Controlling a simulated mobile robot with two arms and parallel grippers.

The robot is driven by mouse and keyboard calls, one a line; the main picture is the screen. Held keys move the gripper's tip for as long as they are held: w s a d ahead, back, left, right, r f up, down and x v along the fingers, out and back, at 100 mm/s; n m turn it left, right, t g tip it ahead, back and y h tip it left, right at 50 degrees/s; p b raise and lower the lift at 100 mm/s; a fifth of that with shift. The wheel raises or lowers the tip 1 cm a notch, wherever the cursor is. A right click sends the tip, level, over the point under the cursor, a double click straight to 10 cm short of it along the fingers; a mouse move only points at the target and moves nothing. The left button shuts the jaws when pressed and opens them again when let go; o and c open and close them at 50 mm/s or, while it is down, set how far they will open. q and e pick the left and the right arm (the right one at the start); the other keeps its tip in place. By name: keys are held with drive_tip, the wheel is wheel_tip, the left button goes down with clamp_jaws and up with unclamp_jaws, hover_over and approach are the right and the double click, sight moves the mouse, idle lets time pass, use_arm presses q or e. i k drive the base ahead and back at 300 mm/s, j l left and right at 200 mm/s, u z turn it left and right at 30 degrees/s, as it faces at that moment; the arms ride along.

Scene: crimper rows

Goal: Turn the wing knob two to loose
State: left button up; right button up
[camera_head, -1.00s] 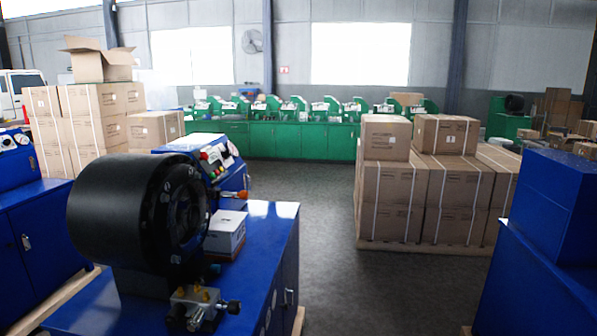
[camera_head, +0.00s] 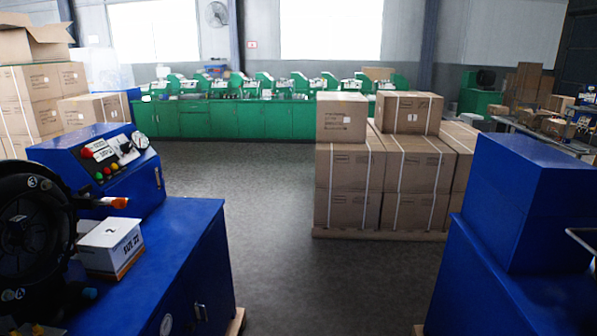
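No wing knob can be made out for certain in this view. At the left, a black crimper head (camera_head: 32,225) stands on a blue cabinet (camera_head: 185,235), cut off by the picture edge. An orange-tipped handle (camera_head: 112,202) sticks out beside it. A sloped blue control box (camera_head: 100,165) behind it carries coloured buttons and gauges (camera_head: 122,148); its small controls are too small to tell apart. Neither of my grippers is in view.
A white box (camera_head: 110,246) sits on the cabinet. Another blue machine (camera_head: 525,220) stands close at right. Strapped cartons (camera_head: 385,170) on a pallet stand ahead. Grey floor (camera_head: 270,240) lies clear between them. Green workbenches (camera_head: 240,118) line the back.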

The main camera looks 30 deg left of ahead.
sight(85, 190)
drive_tip(key=i+u, duration=0.4)
drive_tip(key=i+l+u, duration=0.2)
drive_tip(key=i+u, duration=0.2)
drive_tip(key=i, duration=0.2)
